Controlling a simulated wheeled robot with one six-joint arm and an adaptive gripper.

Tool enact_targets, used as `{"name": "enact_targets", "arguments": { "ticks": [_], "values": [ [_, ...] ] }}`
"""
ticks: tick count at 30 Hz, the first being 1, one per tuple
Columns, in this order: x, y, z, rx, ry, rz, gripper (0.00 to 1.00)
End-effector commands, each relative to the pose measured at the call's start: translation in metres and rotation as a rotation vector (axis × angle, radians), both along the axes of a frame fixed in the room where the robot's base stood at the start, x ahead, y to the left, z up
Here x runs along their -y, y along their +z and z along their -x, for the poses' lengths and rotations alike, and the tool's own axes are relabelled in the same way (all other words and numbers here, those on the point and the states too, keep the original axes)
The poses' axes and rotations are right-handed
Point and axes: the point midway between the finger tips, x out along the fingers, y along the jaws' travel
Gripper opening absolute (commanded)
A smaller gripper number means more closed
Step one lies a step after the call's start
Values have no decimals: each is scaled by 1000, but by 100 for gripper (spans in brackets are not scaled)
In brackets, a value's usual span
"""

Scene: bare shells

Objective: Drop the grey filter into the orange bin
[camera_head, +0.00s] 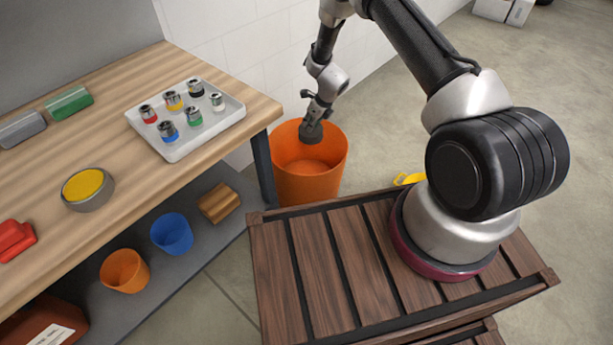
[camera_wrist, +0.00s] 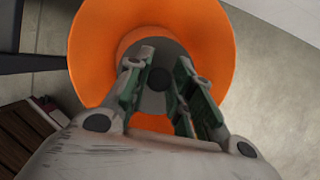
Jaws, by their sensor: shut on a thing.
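The grey filter (camera_head: 311,131) is a dark grey round piece held at the end of my gripper (camera_head: 315,112). In the wrist view the filter (camera_wrist: 152,98) sits between the two green-padded fingers of my gripper (camera_wrist: 158,85). The orange bin (camera_head: 309,182) stands on the floor between the workbench and my base. It also shows in the wrist view (camera_wrist: 205,45), below the filter. The filter is over the bin's opening, near its far rim in the head view. Its exact height against the rim is hard to tell.
A wooden workbench (camera_head: 135,60) is at left, with a white tray (camera_head: 222,122) of several small jars. A small orange pot (camera_head: 124,271) and a blue pot (camera_head: 172,234) stand on its lower shelf. A yellow object (camera_head: 409,179) lies behind my slatted base.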

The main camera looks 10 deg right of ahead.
Motion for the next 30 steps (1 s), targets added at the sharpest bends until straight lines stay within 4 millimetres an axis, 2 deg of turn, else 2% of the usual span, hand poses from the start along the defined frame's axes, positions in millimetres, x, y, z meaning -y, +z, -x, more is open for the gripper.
{"name": "enact_targets", "arguments": {
  "ticks": [6,15,16,19,20,30],
  "values": [
    [0,-17,0,0,1,0,0],
    [0,-19,0,0,2,1,0],
    [0,-19,0,0,2,1,27],
    [0,-19,0,0,2,1,45],
    [0,-19,0,0,2,1,48],
    [1,-17,1,0,2,0,48]
  ]
}}
